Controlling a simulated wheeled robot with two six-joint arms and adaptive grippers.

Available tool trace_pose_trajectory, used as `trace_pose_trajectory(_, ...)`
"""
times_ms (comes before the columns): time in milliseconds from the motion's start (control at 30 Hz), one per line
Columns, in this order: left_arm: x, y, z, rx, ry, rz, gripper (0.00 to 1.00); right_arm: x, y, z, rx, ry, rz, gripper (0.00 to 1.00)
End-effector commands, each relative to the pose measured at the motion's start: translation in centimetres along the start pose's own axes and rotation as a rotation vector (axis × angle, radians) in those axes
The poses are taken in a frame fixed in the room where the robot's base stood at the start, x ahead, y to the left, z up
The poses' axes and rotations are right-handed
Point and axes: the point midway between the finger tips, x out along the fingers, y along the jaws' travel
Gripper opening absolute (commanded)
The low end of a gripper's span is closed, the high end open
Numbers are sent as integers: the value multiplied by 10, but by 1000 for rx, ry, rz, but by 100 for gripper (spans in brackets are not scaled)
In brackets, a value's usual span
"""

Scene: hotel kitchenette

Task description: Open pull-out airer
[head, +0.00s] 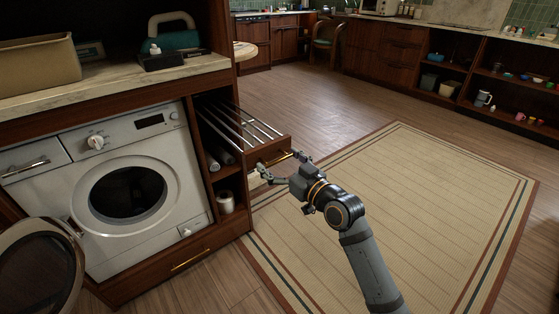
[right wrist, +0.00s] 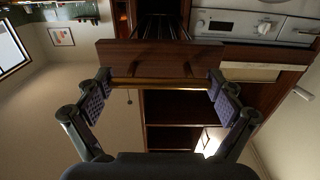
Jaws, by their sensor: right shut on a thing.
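The pull-out airer (head: 240,127) sticks out of the wooden cabinet to the right of the washing machine, its several metal rods showing behind a wooden front panel (head: 268,152). A brass bar handle (head: 280,158) runs along that panel. My right gripper (head: 281,164) is at the handle, with a finger at each end of it. In the right wrist view, the handle (right wrist: 160,84) spans between the two finger pads, and the panel (right wrist: 160,62) lies just beyond. The gripper is shut on the handle lengthwise, with its fingers wide apart. My left gripper is not in view.
The washing machine (head: 125,190) stands left of the airer, its round door (head: 40,268) swung open at the lower left. Below the airer, an open niche holds rolled items and a can-like object (head: 226,202). A striped rug (head: 400,210) covers clear floor.

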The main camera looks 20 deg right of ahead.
Motion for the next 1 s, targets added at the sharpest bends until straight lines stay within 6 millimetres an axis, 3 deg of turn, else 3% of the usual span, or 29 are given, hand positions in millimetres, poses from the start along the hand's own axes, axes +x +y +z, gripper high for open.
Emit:
trace_pose_trajectory(267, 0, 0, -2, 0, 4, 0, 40, 0, 0, 1, 2, -1, 0, 37)
trace_pose_trajectory(300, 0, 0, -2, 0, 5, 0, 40, 0, 0, 1, 2, -1, 0, 99)
trace_pose_trajectory(700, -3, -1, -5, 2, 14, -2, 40, 0, 0, -4, 0, 2, -1, 100)
trace_pose_trajectory(767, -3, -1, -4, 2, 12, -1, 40, 0, 0, -11, -2, 3, -2, 100)
trace_pose_trajectory(1000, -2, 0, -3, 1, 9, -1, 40, 0, 0, -63, -3, 5, -1, 100)
